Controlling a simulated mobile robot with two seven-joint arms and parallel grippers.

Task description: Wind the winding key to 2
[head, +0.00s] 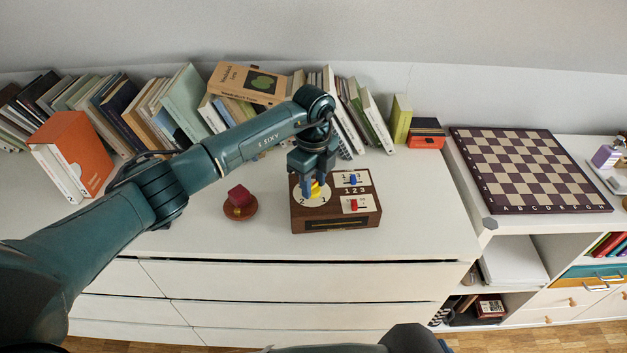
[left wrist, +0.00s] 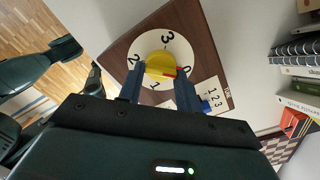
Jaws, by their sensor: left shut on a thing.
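The yellow winding key (head: 316,188) sits on a white round dial (head: 311,200) on top of a dark wooden box (head: 336,224). My left gripper (head: 315,187) comes down over the key and is shut on it. In the left wrist view the key (left wrist: 158,63) is between the two fingers (left wrist: 160,82), which partly cover the dial (left wrist: 172,42). The dial's numbers 0, 1, 2 and 3 show there. A red mark on the key points toward the 0. My right gripper is not seen.
Beside the dial are a blue slider (head: 352,180) and a red slider (head: 354,205). Books line the wall behind. A chessboard (head: 528,168) lies to the right. The white top is clear in front.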

